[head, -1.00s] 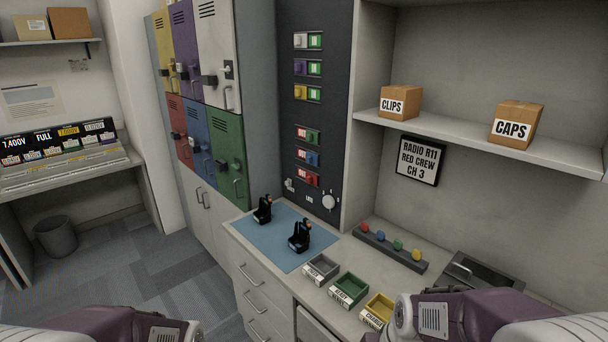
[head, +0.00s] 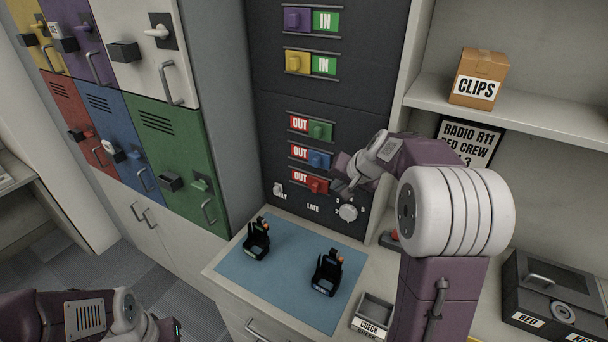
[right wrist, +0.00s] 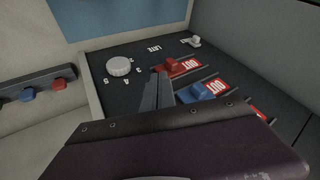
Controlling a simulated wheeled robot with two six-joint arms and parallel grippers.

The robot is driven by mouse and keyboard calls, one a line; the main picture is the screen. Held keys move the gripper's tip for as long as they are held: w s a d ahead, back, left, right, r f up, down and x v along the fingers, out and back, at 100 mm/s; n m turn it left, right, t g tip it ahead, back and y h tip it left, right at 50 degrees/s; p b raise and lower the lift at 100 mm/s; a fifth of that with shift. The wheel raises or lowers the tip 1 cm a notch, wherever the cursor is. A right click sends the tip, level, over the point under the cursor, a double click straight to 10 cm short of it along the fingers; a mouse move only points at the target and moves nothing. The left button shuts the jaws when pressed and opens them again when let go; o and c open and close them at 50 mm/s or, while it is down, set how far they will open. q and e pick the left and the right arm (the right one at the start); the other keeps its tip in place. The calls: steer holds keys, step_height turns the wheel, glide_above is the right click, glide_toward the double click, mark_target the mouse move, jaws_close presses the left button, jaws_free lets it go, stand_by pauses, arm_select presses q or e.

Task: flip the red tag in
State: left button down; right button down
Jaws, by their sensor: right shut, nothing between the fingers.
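The red tag (head: 316,185) sits in the lowest slot of the dark wall panel, at the slot's right end, with a red OUT label (head: 299,177) showing to its left. My right gripper (head: 338,187) is shut and empty, just right of the red tag. In the right wrist view the shut fingers (right wrist: 160,78) end close beside the red tag (right wrist: 174,65); I cannot tell if they touch. Part of my left arm shows at the lower left of the head view, but its fingers are not seen.
The blue tag (head: 319,160) and green tag (head: 320,131) sit above, both showing OUT. Purple (head: 296,19) and yellow tags (head: 297,62) show IN. A knob (head: 348,212) is below right of the red tag.

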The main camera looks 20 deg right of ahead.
mark_target(316, 187)
steer(key=w+d+p+x, duration=0.1)
steer(key=p+x, duration=0.3)
steer(key=x, duration=0.7)
steer(key=shift+w+a+r+m+h, duration=0.2)
steer(key=shift+w+m+h, duration=0.1)
steer(key=shift+m, duration=0.1)
